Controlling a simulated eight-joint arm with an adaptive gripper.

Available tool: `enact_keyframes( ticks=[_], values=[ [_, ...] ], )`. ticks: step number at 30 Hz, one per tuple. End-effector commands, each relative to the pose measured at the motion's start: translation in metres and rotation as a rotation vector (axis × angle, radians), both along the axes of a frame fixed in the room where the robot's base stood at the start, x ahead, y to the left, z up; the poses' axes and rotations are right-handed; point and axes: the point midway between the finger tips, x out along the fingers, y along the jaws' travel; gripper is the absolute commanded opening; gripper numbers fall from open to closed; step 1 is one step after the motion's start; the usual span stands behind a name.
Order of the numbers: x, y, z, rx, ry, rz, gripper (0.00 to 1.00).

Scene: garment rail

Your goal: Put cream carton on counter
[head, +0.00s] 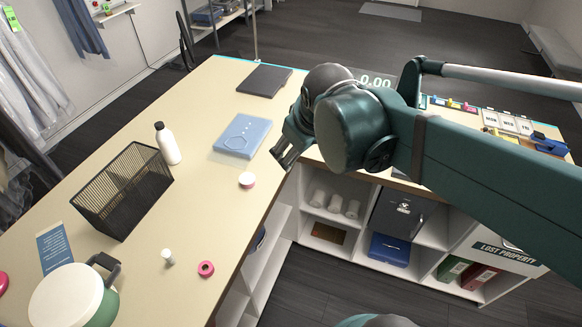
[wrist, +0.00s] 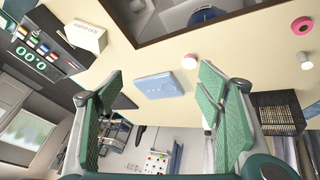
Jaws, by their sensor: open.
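A cream box with dark lettering (wrist: 84,36), which looks like the cream carton, is at the upper left in the wrist view, on the pale counter beside the dark display unit. I cannot make it out in the head view, where my arm covers part of the counter. The counter (head: 205,215) runs across the head view and also shows in the wrist view (wrist: 225,65). My gripper (head: 286,158) is over the counter's inner edge, right of a blue folded item. In the wrist view my gripper (wrist: 158,75) has its green-padded fingers wide apart with nothing between them.
The blue folded item (head: 242,135), a white bottle (head: 168,145), a black mesh basket (head: 123,190), a dark flat pad (head: 264,80) and a pink-and-white roll (head: 247,180) stand on the counter. A white-topped green jug (head: 75,297) is front left. Open shelves (head: 335,240) lie below. Bare counter lies between items.

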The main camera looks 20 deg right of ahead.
Motion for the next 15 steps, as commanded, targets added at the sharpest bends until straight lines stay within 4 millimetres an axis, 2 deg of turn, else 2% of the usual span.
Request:
enact_keyframes(
  ticks=[6, 15],
  values=[
    [-0.033, 0.020, -0.006, 0.102, -0.051, -0.097, 0.66],
    [-0.065, 0.039, -0.016, 0.221, -0.102, -0.205, 0.66]
  ],
)
